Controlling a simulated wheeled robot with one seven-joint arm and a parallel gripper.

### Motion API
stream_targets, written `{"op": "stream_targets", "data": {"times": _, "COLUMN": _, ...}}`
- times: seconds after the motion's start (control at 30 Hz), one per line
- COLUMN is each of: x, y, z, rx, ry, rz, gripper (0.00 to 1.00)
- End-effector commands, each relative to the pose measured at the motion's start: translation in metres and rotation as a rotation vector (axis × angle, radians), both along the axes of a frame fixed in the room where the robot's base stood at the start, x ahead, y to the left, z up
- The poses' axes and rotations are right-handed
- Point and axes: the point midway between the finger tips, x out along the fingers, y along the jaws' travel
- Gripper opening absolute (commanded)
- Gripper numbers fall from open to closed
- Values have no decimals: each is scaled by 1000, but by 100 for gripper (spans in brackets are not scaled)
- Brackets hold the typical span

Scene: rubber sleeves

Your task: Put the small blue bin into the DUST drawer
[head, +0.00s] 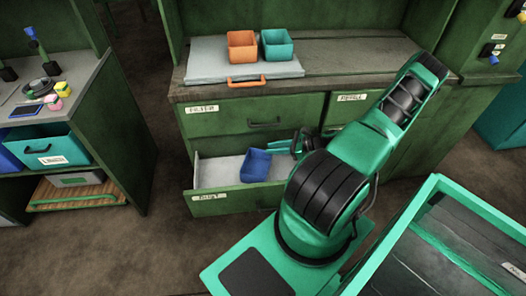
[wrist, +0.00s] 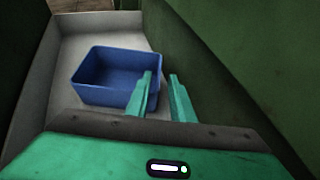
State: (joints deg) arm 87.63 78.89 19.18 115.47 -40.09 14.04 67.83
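The small blue bin (head: 256,166) is in the open DUST drawer (head: 215,175), toward its right part. It also shows in the wrist view (wrist: 105,82), empty, with its open side up. I cannot tell whether it rests fully flat on the drawer floor. My gripper (head: 299,143) is at the right end of the drawer, beside the bin. In the wrist view my gripper (wrist: 160,88) has its two fingers apart, at the bin's right wall. The left finger overlaps the bin and the right finger is outside it. A gap shows between them.
The FILTER drawer (head: 235,119) above and the REFILL compartment (head: 350,99) are shut. A green-rimmed container (head: 420,205) is at the lower right. A cluttered shelf unit (head: 115,120) stands left.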

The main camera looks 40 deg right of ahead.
Motion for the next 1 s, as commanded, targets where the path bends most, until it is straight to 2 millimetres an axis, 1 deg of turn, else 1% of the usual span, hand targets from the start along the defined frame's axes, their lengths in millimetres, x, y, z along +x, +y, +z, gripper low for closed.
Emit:
{"op": "stream_targets", "data": {"times": 0.03, "x": -9, "y": -7, "z": 5, "rx": -3, "ry": 2, "rz": -3, "gripper": 21}}
{"op": "stream_targets", "data": {"times": 0.23, "x": -37, "y": -24, "z": 21, "rx": -1, "ry": 2, "rz": -2, "gripper": 21}}
{"op": "stream_targets", "data": {"times": 0.4, "x": -51, "y": -34, "z": 30, "rx": 1, "ry": 0, "rz": 0, "gripper": 21}}
{"op": "stream_targets", "data": {"times": 0.5, "x": -55, "y": -36, "z": 32, "rx": -2, "ry": 1, "rz": 3, "gripper": 21}}
{"op": "stream_targets", "data": {"times": 0.63, "x": -58, "y": -32, "z": 39, "rx": -42, "ry": 19, "rz": 62, "gripper": 21}}
{"op": "stream_targets", "data": {"times": 0.73, "x": -61, "y": -25, "z": 50, "rx": -116, "ry": 46, "rz": 167, "gripper": 21}}
{"op": "stream_targets", "data": {"times": 0.87, "x": -69, "y": -14, "z": 71, "rx": -241, "ry": 91, "rz": 349, "gripper": 21}}
{"op": "stream_targets", "data": {"times": 1.0, "x": -78, "y": -5, "z": 99, "rx": -373, "ry": 131, "rz": 541, "gripper": 21}}
